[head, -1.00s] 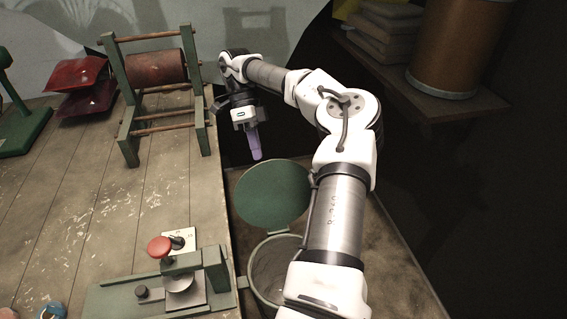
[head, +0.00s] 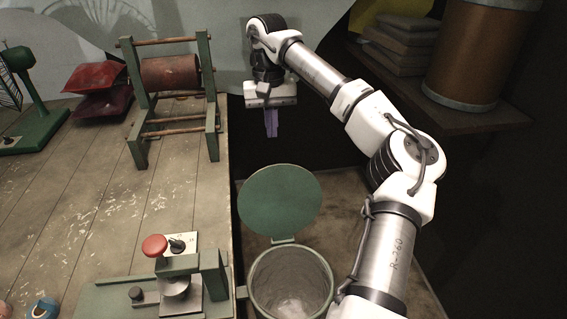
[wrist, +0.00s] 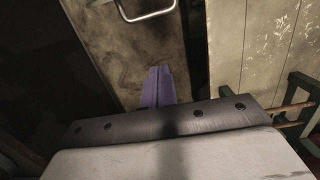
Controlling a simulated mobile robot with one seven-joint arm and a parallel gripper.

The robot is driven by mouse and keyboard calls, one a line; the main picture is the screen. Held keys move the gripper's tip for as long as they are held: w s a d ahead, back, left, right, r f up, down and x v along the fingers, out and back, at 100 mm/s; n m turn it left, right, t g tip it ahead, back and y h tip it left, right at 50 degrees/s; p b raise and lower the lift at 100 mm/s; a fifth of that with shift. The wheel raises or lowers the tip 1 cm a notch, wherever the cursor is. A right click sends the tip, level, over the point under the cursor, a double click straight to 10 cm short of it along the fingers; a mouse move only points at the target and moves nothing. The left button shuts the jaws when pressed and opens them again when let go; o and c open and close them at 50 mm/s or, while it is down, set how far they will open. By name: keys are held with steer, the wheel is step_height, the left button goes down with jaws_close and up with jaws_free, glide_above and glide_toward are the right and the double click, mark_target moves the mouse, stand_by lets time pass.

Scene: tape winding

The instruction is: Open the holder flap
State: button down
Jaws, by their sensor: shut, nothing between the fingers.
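My gripper (head: 271,132) hangs beyond the right edge of the workbench, to the right of a green frame holding a brown roller (head: 170,73). Its purple fingers point down and are together, with nothing between them. They also show in the wrist view (wrist: 160,75). No part clearly marked as the holder flap can be told. A green device with a red knob (head: 154,246) sits at the near bench edge. A round green lid (head: 279,201) stands open behind a green bin (head: 262,268). My gripper is above and apart from the lid, touching nothing visible.
The planked workbench (head: 80,205) fills the left, with red bags (head: 97,90) and a green stand (head: 42,127) at the back. A shelf (head: 470,118) at right holds a drum (head: 477,55). A metal handle (wrist: 148,14) shows in the wrist view.

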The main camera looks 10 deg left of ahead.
steer(key=s+d+f+p, duration=0.1)
steer(key=s+f+p, duration=0.3)
steer(key=f, duration=0.4)
steer(key=shift+s+d, duration=0.15)
steer(key=shift+d, duration=0.25)
steer(key=shift+f, duration=0.1)
steer(key=shift+b, duration=0.3)
